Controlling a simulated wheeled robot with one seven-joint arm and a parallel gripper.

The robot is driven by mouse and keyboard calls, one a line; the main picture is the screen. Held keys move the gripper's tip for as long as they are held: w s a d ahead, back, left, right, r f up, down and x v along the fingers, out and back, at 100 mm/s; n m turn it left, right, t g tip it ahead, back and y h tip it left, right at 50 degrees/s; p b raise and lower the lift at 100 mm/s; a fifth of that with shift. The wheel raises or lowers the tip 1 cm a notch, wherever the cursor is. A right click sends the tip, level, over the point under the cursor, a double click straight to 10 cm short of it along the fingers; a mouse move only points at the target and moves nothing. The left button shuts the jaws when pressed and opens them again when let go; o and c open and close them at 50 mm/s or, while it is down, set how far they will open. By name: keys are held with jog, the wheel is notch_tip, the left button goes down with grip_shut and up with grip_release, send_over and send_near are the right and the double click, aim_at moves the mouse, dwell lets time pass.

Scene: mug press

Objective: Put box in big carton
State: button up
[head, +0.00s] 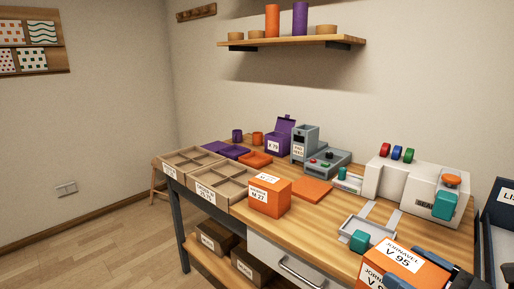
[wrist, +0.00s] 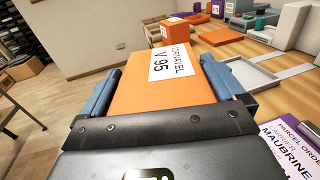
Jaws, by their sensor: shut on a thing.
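The held box also shows in the head view (head: 375,278) at the bottom right, partly cut off by the frame edge. Two open cardboard cartons with dividers stand side by side at the left end of the bench: a far one (head: 163,163) and a nearer one (head: 206,193) with a label on its front. Their compartments look empty. I cannot tell which is the big carton. The held box is well to the right of both.
An orange box labelled M 27 (head: 269,196) stands beside the nearer carton. A purple box (head: 277,142), a grey device (head: 322,161) and a white press (head: 420,185) stand behind. A grey tray (head: 366,228) lies in front of the press. Brown cartons (head: 217,238) sit on the lower shelf.

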jog(key=a+f+m+t+h, duration=0.1)
jog(key=a+f+m+h, duration=0.2)
jog(key=f, duration=0.4)
jog(key=a+f+m+t+h, duration=0.1)
jog(key=a+f+m+h, duration=0.2)
jog(key=f+h, duration=0.3)
notch_tip(320, 180, down, 2)
jog(key=shift+s+a+f+t, duration=0.1)
jog(key=shift+s+a+t, duration=0.3)
jog(key=shift+a, duration=0.5)
jog(key=shift+w+a, duration=0.1)
